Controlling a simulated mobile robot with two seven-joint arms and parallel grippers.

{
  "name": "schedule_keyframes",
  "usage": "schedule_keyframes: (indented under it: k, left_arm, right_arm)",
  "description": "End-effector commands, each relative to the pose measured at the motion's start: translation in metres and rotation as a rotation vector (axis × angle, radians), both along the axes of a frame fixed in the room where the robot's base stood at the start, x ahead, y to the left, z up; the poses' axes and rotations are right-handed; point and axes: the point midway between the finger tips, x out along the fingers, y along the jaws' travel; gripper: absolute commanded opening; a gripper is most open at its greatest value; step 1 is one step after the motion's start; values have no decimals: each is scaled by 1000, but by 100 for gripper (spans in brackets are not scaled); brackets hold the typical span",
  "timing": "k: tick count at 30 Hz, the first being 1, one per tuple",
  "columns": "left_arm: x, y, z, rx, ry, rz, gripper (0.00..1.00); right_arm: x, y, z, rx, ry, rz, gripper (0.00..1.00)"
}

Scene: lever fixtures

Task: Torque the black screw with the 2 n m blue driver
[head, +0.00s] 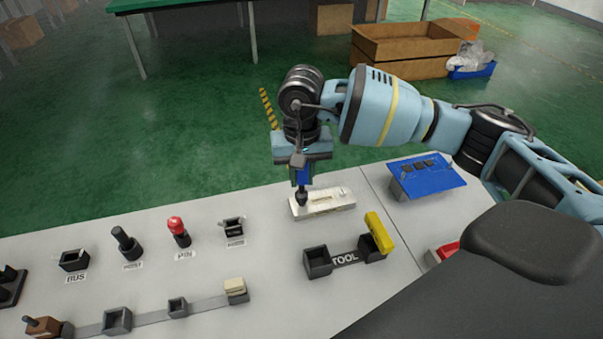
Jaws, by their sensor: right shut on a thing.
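My right gripper (301,162) points straight down and is shut on the blue driver (302,177). The driver hangs upright, with its dark lower end over the left part of a pale metal fixture (335,201) on the table. Its tip appears to meet the fixture's top, but I cannot tell if it touches. The black screw cannot be made out; the driver's dark end covers that spot. The tool holder (345,258), labelled TOOL, stands in front of the fixture. Its left socket is empty and a yellow tool stands at its right. My left gripper is out of view.
The light grey table (270,285) carries a red-topped pin (178,231), a black post (127,243) and small dark sockets to the left. A blue tilted panel (427,177) stands right of the fixture, below my right arm. Bare table lies around the tool holder.

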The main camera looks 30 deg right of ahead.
Motion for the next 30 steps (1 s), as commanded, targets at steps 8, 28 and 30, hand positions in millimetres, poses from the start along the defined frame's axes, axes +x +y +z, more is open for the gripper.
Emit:
schedule_keyframes:
  k: [8,28,30]
  left_arm:
    - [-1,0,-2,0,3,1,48]
    - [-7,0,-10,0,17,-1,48]
    - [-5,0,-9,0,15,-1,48]
  right_arm:
    - [0,0,-3,0,0,0,0]
    - [0,0,-16,1,0,0,0]
    - [0,0,-16,1,0,-30,0]
